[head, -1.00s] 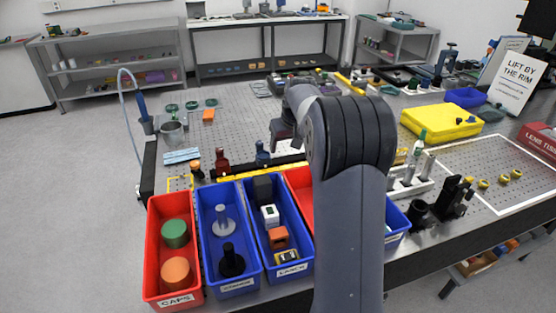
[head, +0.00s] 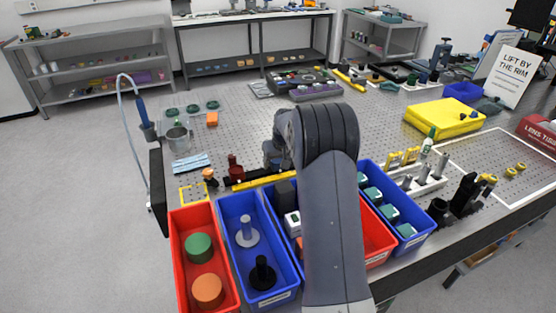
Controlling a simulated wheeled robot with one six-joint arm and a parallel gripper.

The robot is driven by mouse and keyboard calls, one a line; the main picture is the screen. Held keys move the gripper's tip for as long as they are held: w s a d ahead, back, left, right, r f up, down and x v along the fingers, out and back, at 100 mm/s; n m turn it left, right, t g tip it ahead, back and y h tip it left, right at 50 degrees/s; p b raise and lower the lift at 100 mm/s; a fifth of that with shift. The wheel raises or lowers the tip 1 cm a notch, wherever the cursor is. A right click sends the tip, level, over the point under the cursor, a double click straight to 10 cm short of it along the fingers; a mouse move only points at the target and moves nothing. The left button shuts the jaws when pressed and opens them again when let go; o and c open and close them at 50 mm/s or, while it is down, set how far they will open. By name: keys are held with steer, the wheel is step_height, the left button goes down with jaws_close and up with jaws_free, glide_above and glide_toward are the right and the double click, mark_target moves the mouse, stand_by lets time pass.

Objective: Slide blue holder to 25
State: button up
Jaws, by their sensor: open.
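A dark rail (head: 252,175) with a yellow scale strip (head: 264,180) along its front lies on the perforated table, behind the bins. A dark red holder (head: 235,169) stands upright near the rail's left end. My gripper (head: 272,160) is open and points down over the rail, right of the red holder. I cannot make out the blue holder apart from my gripper and wrist, which cover that stretch of rail. The scale's numbers are too small to read, and my arm hides the rail's right part.
Red and blue bins (head: 222,298) line the table's front edge, partly behind my arm. A mug (head: 179,139) and a light blue cloth (head: 191,165) lie left of the rail. A yellow case (head: 441,118) stands right.

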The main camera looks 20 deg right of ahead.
steer(key=shift+c, duration=0.5)
steer(key=c, duration=1.2)
steer(key=d, duration=0.9)
steer(key=shift+d, duration=0.2)
steer(key=o, duration=1.3)
steer(key=b+v, duration=0.1)
steer(key=v, duration=0.9)
steer(key=shift+r+b, duration=0.4)
